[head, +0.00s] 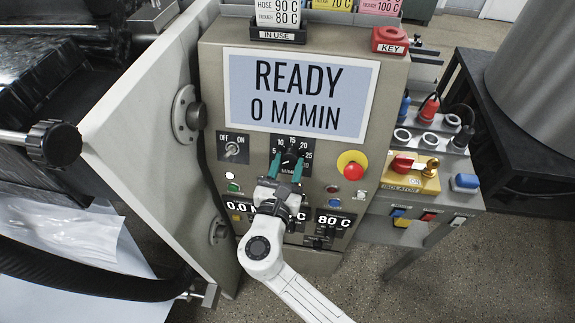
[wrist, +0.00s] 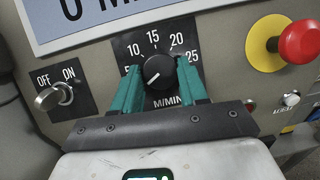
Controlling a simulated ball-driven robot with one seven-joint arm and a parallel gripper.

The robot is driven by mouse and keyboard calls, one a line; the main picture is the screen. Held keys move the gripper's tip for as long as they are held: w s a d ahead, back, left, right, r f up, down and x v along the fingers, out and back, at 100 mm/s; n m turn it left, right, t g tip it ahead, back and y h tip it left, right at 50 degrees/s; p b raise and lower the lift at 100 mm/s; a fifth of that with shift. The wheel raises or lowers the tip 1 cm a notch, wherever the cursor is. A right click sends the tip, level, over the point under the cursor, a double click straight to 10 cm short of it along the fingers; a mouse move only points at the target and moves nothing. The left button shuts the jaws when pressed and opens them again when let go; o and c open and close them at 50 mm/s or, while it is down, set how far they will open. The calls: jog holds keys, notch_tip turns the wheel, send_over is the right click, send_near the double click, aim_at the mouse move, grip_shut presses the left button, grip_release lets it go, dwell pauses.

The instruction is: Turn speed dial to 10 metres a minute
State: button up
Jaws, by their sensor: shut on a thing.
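The speed dial (wrist: 160,71) is a round black knob on a black plate (wrist: 125,47) marked 10, 15, 20 and 25, with M/MIN below. Its white pointer line slants to the lower left, below the 10. The lower-left marks are hidden behind a finger. In the head view the dial (head: 290,158) sits below the display. My gripper (head: 287,166) has green fingers, one on each side of the knob, and is shut on it; it also shows in the wrist view (wrist: 159,68). The display (head: 297,92) reads READY, 0 M/MIN.
An OFF/ON switch (head: 233,149) is left of the dial. A red stop button on yellow (head: 352,165) is to its right. Small buttons and readouts, one reading 80 C (head: 334,221), lie below, close to my arm. A red isolator handle (head: 403,164) is further right.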

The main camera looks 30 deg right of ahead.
jog(key=c, duration=0.3)
jog(key=shift+m, duration=0.4)
jog(key=m+g+h+b, duration=0.1)
jog(key=m, duration=0.2)
jog(key=shift+w+a+g+b, duration=0.1)
jog(key=shift+g+b, duration=0.2)
jog(key=shift+b, duration=0.1)
jog(key=m+g, duration=0.1)
jog(key=m, duration=0.1)
jog(key=m+g+b, duration=0.1)
jog(key=m, duration=0.2)
jog(key=shift+w+h, duration=0.1)
jog(key=shift+h, duration=0.3)
jog(key=m+g, duration=0.1)
jog(key=m, duration=0.3)
jog(key=m+g, duration=0.1)
jog(key=m, duration=0.1)
jog(key=shift+w+a+r+g+b, duration=0.1)
jog(key=shift+r+g+b, duration=0.15)
jog(key=shift+g+b, duration=0.1)
jog(key=shift+r+m+g+y, duration=0.1)
jog(key=shift+m+g+y, duration=0.5)
jog(key=shift+m, duration=1.1)
